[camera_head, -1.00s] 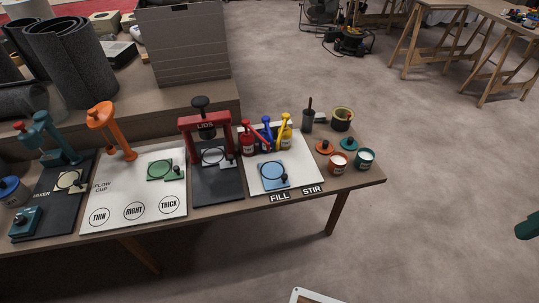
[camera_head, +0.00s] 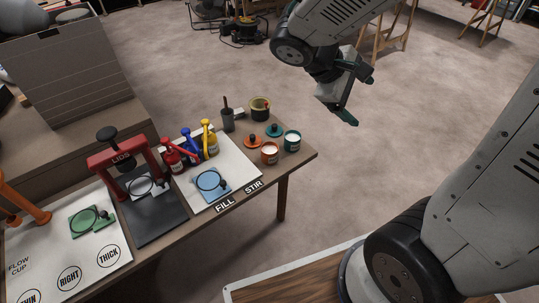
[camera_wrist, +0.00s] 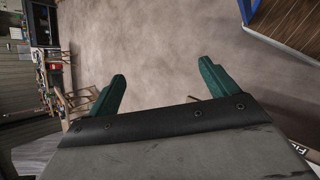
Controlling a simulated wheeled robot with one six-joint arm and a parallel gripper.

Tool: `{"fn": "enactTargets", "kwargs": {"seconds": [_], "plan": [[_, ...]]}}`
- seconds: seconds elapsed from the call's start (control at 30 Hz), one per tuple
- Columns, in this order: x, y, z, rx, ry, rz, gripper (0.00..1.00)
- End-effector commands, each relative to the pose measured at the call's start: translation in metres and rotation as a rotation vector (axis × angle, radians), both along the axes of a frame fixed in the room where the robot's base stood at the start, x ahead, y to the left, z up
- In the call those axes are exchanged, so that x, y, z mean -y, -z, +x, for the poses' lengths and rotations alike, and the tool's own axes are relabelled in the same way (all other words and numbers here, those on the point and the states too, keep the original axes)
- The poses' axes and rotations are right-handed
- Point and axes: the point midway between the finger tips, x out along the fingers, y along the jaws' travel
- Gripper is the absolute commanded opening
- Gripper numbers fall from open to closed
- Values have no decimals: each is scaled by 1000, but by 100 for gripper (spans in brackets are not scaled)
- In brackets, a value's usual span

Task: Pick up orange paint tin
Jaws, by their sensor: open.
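The orange paint tin (camera_head: 269,153) stands upright and open at the right end of the bench, with a pale content showing at its top. An orange lid (camera_head: 253,141) with a dark knob lies just behind it to the left. My gripper (camera_head: 358,96) is in the air to the right of and above the bench end, well apart from the tin. Its two green fingers are spread and empty, as the wrist view (camera_wrist: 160,85) also shows. The tin is not clearly visible in the wrist view.
A teal tin (camera_head: 292,141) stands close to the right of the orange tin, with a teal lid (camera_head: 274,130) behind. A dark pot (camera_head: 260,109) and a grey cup (camera_head: 228,122) stand further back. Open floor lies right of the bench.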

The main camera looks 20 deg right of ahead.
Motion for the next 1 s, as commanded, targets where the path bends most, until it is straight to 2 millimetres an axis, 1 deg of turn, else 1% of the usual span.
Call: {"fn": "enactTargets", "kwargs": {"seconds": [0.03, 0.1, 0.17, 0.2, 0.27, 0.3, 0.37, 0.4, 0.47, 0.53, 0.63, 0.7, 0.8, 0.9, 1.0], "plan": [[1, 12, 17, -50, -67, -61, 86], [1, 26, 43, -104, -169, -144, 86], [0, 41, 65, -149, -260, -213, 86], [-3, 52, 79, -179, -324, -256, 86], [-8, 69, 100, -222, -422, -319, 86], [-14, 83, 114, -250, -490, -358, 86], [-23, 104, 134, -292, -593, -413, 86], [-30, 120, 146, -318, -664, -448, 86], [-43, 147, 162, -357, -774, -496, 86], [-60, 180, 178, -399, -905, -547, 86], [-85, 230, 193, -453, -1089, -603, 86], [-102, 263, 198, -484, -1206, -632, 86], [-122, 303, 200, -517, -1342, -658, 86], [-136, 331, 198, -537, -1437, -673, 86], [-143, 346, 197, -546, -1487, -678, 86]]}}
